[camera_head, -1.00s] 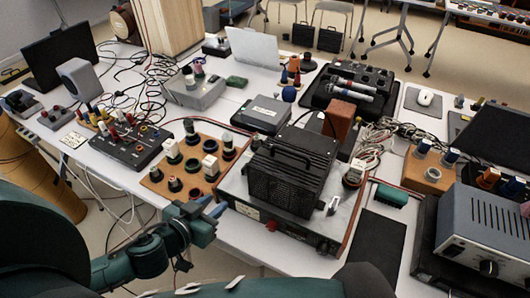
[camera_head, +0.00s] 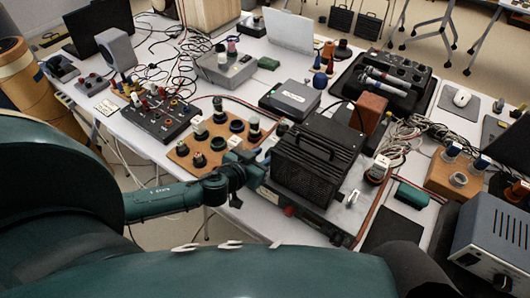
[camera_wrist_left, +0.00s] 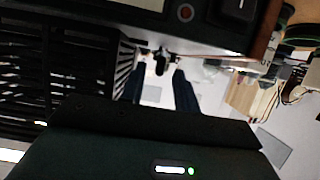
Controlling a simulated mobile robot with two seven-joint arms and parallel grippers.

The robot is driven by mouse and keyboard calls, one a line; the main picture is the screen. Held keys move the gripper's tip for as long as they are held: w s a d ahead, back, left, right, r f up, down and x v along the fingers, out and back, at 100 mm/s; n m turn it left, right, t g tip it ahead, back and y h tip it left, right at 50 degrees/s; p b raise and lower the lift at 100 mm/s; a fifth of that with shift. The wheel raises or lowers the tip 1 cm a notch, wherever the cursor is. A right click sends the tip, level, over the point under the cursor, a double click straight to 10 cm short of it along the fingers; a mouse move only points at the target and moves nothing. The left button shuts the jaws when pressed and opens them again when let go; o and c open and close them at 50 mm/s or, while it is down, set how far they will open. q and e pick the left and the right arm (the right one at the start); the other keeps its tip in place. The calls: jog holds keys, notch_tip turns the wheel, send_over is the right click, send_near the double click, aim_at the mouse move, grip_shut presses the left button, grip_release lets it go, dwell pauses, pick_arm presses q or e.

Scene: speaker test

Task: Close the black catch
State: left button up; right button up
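A black vented box with a top handle (camera_head: 305,165) stands on a flat grey unit with a red knob (camera_head: 289,211). My left gripper (camera_head: 250,167) is beside the left side of this box, partly hidden by its own wrist. In the left wrist view its two dark fingers (camera_wrist_left: 160,80) are apart, with a gap between them. A small black part with metal at its sides, seemingly the black catch (camera_wrist_left: 160,60), shows at the fingertips; I cannot tell whether they touch it. I cannot make out this catch in the head view. My right gripper is not in view.
A wooden board with several dark knobs (camera_head: 180,150) lies just left of the gripper. A silver catch (camera_head: 351,199) is on the box's right side. A grey box (camera_head: 290,99) stands behind, and a grey-blue power unit (camera_head: 495,240) at right. Cables clutter the table.

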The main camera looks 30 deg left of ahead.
pick_arm(q)
jog(key=shift+x, duration=0.9)
grip_shut()
